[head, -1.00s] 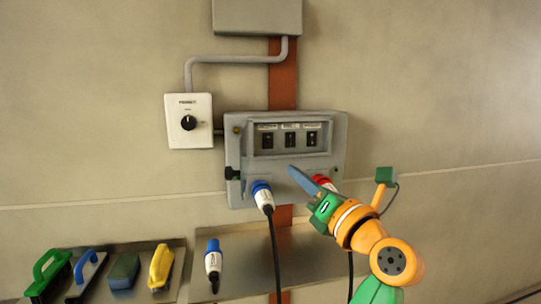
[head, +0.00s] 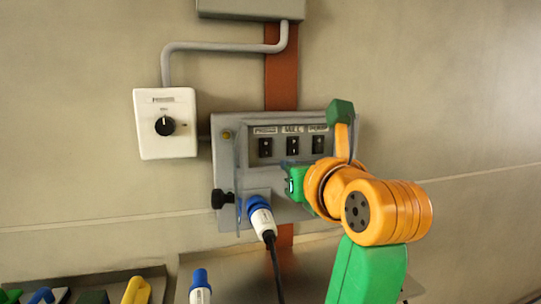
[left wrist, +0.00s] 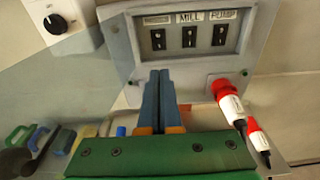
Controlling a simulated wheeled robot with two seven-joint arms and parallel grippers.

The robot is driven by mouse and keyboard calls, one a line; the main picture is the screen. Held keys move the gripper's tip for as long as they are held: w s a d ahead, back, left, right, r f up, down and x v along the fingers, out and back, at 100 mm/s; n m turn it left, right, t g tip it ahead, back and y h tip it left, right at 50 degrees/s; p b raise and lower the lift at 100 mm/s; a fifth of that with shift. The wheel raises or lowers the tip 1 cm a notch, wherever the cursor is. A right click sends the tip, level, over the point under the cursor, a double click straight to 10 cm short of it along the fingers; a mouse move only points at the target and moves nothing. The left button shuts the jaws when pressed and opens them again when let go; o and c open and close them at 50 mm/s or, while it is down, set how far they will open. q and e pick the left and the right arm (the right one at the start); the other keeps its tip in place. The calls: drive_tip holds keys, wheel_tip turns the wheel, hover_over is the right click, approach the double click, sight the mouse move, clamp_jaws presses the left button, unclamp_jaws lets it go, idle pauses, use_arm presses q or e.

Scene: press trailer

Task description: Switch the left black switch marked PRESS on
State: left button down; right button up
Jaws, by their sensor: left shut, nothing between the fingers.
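The black PRESS switch (head: 265,147) is the leftmost of three on the grey box; it also shows in the left wrist view (left wrist: 158,40). The MILL switch (head: 292,146) and the PUMP switch (head: 318,145) sit to its right. I cannot tell which way the PRESS switch is set. My left gripper (left wrist: 159,72) is shut and empty. In the left wrist view its blue-grey fingertips appear just below the PRESS switch, apart from it. In the head view its fingers are hard to make out against the box. My right gripper is not in view.
A blue plug (head: 260,215) with a cable juts from the box's lower left. A red plug (left wrist: 228,97) is at its lower right. A white dial box (head: 165,123) hangs to the left. Brushes and a loose blue plug (head: 200,287) lie below.

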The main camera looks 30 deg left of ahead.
sight(267, 155)
use_arm(q)
drive_tip(key=p+x, duration=0.5)
drive_tip(key=x, duration=0.8)
drive_tip(key=shift+r+p, duration=0.1)
drive_tip(key=shift+p, duration=0.25)
drive_tip(key=shift+w+a+f, duration=0.15)
drive_tip(key=shift+a+f, duration=0.05)
drive_tip(key=shift+a, duration=0.05)
